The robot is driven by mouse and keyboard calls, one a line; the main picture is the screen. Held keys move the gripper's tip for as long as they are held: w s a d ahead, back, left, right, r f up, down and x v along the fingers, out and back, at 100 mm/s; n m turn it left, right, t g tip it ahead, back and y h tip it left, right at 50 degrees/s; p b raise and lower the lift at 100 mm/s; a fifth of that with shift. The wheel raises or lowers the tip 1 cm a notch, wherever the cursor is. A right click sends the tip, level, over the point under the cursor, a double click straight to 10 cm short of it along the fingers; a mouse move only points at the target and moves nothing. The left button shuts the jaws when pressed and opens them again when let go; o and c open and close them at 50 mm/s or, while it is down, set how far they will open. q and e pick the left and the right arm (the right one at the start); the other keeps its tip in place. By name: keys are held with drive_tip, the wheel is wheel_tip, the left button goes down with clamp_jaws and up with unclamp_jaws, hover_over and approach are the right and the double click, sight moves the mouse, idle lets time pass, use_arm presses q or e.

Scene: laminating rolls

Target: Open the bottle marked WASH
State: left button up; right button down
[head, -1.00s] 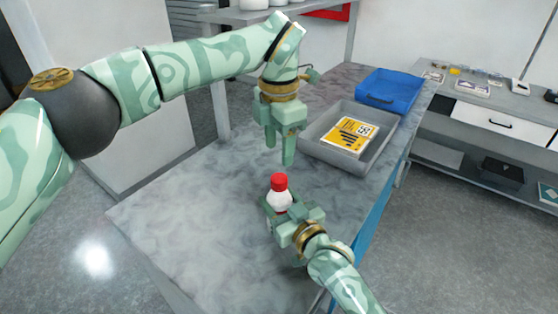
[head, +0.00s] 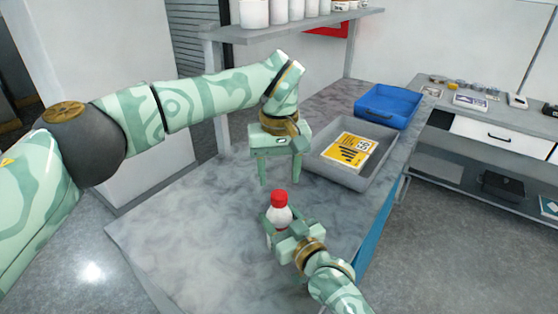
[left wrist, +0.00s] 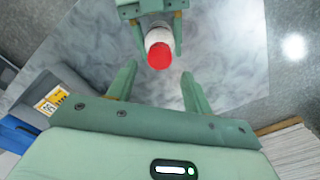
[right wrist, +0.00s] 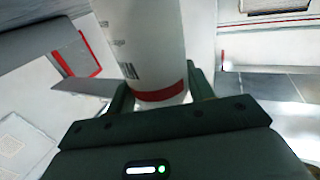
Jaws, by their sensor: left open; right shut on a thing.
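A white bottle with a red screw cap (head: 279,197) is in the head view, upright above the grey table, its lower part hidden by my right gripper. My right gripper (head: 280,230) is shut around its body. My left gripper (head: 281,182) is open and empty, pointing down, fingertips just above the cap. In the left wrist view the red cap (left wrist: 159,57) shows beyond the gap between the open fingers.
A grey tray (head: 326,174) with a yellow printed pack (head: 346,151) stands on the table right of my left gripper. A blue tray (head: 388,106) is behind it. The table's left and front part (head: 190,235) is clear. A shelf with white containers hangs at the back.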

sight(279, 194)
use_arm(q)
wheel_tip(279, 194, down, 5)
drive_tip(key=shift+f, duration=0.1)
drive_tip(key=shift+c, duration=0.3)
